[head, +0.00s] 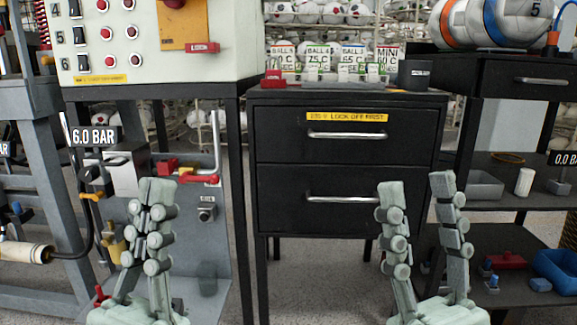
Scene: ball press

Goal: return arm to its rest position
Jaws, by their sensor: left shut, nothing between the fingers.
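My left gripper (157,190) is at the lower left of the head view, pointing up, with its fingers together and nothing between them. It appears in front of the valve panel (205,270), and I cannot tell the gap to it. My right gripper (416,185) is at the lower right, also pointing up. Its two fingers stand apart and nothing is seen between them. It appears in front of the right side of the black drawer cabinet (283,217). Most of both arms lies below the picture's edge.
The cabinet has two closed drawers with silver handles. A control box (160,55) with red buttons stands at upper left.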

